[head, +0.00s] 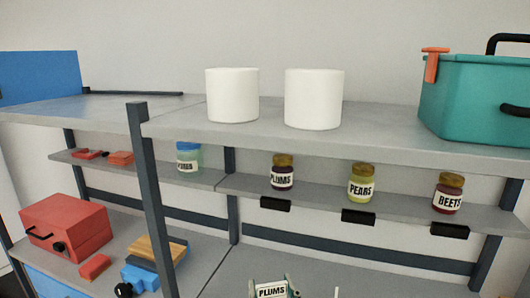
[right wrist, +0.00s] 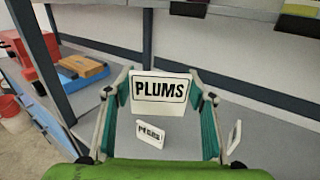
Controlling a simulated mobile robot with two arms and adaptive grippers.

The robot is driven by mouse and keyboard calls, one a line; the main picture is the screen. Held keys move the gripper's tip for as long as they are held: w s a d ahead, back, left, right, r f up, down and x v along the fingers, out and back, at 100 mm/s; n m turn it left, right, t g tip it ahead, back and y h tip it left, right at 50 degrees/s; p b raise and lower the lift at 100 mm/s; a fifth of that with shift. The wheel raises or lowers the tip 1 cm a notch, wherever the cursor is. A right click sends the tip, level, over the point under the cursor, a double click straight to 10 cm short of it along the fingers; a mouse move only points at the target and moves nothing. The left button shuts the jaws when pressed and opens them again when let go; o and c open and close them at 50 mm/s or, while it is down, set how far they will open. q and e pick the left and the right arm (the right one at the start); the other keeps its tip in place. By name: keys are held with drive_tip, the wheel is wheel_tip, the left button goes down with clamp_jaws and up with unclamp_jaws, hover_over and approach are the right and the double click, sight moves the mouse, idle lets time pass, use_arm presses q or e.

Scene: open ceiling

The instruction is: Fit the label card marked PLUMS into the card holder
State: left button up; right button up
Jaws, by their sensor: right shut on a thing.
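The white PLUMS label card (head: 271,292) is at the bottom of the head view, held between the fingers of my right gripper (head: 274,289). In the right wrist view the card (right wrist: 161,88) is upright, facing the camera, its lettering readable. A black card holder (head: 275,204) is on the shelf edge below the jar marked PLUMS (head: 282,175). Its face looks plain black, with no card showing. The held card is below and in front of this holder, apart from it. My left gripper is not in view.
Other black holders sit below the PEARS jar (head: 361,184) and the BEETS jar (head: 448,194). A small lettered card (right wrist: 150,133) lies on the lower shelf; another white card (right wrist: 234,136) shows at right. A dark post (head: 149,190) stands left of the jars.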

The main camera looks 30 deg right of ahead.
use_arm(q)
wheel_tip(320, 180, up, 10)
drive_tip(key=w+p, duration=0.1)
drive_tip(key=p, duration=0.7)
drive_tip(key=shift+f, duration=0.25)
use_arm(e)
drive_tip(key=w+d+r+m+g+h, duration=0.2)
drive_tip(key=w+d+r+m+h, duration=0.1)
drive_tip(key=w+d+r, duration=0.4)
drive_tip(key=w+d+r+m+g+h, duration=0.3)
drive_tip(key=w+d+r, duration=0.3)
drive_tip(key=w+r, duration=0.7)
drive_tip(key=shift+d+r+h, duration=0.35)
drive_tip(key=shift+r+h, duration=0.5)
drive_tip(key=shift+h, duration=0.05)
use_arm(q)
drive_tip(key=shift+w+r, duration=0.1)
use_arm(e)
drive_tip(key=shift+f+b, duration=0.8)
drive_tip(key=shift+f, duration=2.05)
use_arm(q)
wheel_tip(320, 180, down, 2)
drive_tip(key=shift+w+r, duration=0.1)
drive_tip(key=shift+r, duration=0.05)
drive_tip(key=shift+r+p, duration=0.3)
drive_tip(key=shift+p, duration=0.2)
